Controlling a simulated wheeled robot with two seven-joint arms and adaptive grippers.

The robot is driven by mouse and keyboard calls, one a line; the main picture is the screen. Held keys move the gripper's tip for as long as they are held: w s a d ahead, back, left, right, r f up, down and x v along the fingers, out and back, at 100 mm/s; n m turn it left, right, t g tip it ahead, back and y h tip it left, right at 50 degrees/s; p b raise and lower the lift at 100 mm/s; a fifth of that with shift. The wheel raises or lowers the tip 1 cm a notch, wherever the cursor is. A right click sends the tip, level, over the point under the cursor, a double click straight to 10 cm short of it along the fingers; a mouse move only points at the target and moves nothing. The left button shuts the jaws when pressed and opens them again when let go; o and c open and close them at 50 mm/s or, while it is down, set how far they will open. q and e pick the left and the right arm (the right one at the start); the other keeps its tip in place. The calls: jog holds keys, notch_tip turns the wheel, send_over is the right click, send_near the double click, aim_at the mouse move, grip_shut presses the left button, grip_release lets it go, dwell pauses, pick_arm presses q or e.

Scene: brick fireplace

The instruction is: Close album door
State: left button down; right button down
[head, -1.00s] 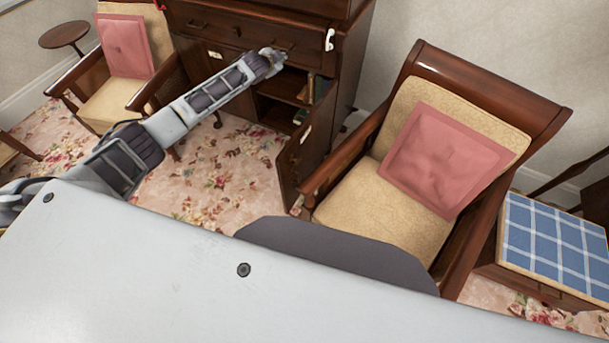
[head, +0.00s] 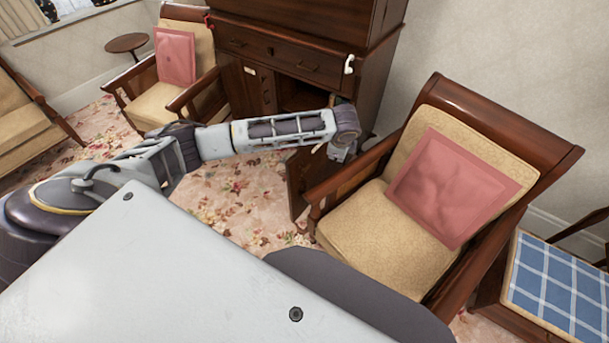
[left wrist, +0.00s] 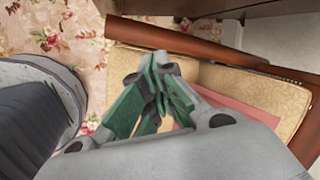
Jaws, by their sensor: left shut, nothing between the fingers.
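The dark wooden cabinet (head: 300,44) stands against the back wall with drawers above and an opening below. Its right lower door (head: 297,186) stands swung out toward me, close to the armchair's left arm. My left arm reaches across the front of the cabinet, covering part of the opening and the door's upper part. My left gripper (head: 342,150) is beside the door's top, near the armchair; contact cannot be told. In the left wrist view the same gripper (left wrist: 163,97) has its green-padded fingers together and empty. My right gripper is not in view.
An armchair (head: 385,235) with a pink cushion (head: 452,186) stands just right of the door. Another armchair (head: 190,96) is left of the cabinet. A blue checked seat (head: 565,285) is at right. Floral carpet (head: 235,205) lies open before the cabinet.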

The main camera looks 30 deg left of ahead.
pick_arm(q)
jog(key=s+a+m+g+y, duration=0.2)
jog(key=s+a+m+g, duration=0.1)
jog(key=s, duration=0.4)
jog(key=shift+a+r+y, duration=0.25)
jog(key=shift+a+y, duration=0.05)
jog(key=shift+a, duration=0.25)
jog(key=shift+f, duration=0.1)
jog(key=w+a+f, duration=0.1)
jog(key=a+f, duration=0.6)
jog(key=f, duration=0.2)
jog(key=shift+a, duration=0.35)
jog(key=shift+f+m, duration=0.1)
jog(key=shift+m, duration=0.2)
